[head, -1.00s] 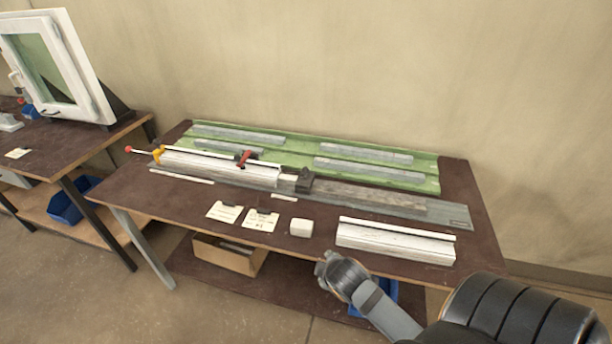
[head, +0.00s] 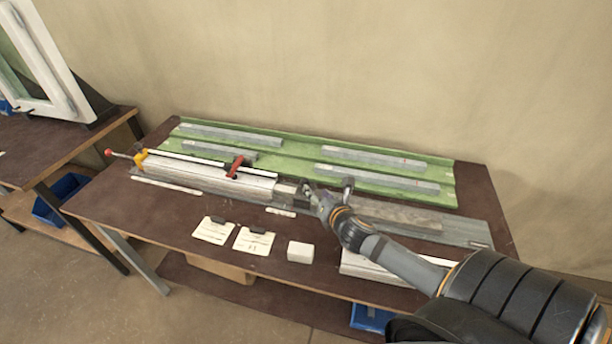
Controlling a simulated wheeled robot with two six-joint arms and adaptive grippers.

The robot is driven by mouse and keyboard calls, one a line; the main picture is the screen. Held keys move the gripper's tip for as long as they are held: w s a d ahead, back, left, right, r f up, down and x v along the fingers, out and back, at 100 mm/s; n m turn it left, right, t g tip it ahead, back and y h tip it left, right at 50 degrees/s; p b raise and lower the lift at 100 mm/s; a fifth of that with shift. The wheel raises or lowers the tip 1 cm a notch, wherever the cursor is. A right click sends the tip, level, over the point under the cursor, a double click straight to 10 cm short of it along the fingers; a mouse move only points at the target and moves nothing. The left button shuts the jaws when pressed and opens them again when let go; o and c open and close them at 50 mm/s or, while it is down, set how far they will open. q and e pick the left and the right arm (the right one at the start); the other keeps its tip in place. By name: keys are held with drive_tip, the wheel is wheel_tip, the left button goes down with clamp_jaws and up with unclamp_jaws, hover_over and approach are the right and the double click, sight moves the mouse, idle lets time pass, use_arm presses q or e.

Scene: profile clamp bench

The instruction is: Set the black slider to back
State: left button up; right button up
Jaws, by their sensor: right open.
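The black slider (head: 304,189) is on the clamp rail at the right end of the white profile (head: 215,177), mostly hidden by my right gripper. My right gripper (head: 328,188) is open, with its fingers spread at the slider. One finger is close beside the slider; I cannot tell whether they touch. The clamp has a red lever (head: 236,166) over the profile and a yellow part with a red-knobbed rod (head: 118,153) at the left end. My left gripper is not in view.
A green tray (head: 295,155) with several grey bars lies behind the clamp. In front are two paper cards (head: 253,241), a white block (head: 300,251) and another white profile (head: 365,268), partly under my right arm. The table's front left is clear.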

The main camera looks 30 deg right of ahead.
sight(307, 183)
drive_tip(key=x, duration=0.4)
drive_tip(key=shift+w+a+r, duration=0.1)
drive_tip(key=x, duration=0.4)
drive_tip(key=shift+x, duration=0.75)
drive_tip(key=shift+w, duration=0.1)
drive_tip(key=shift+f, duration=0.25)
drive_tip(key=c, duration=1)
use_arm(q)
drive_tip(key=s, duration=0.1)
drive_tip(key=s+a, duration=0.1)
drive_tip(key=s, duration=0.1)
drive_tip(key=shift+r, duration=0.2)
use_arm(e)
clamp_jaws()
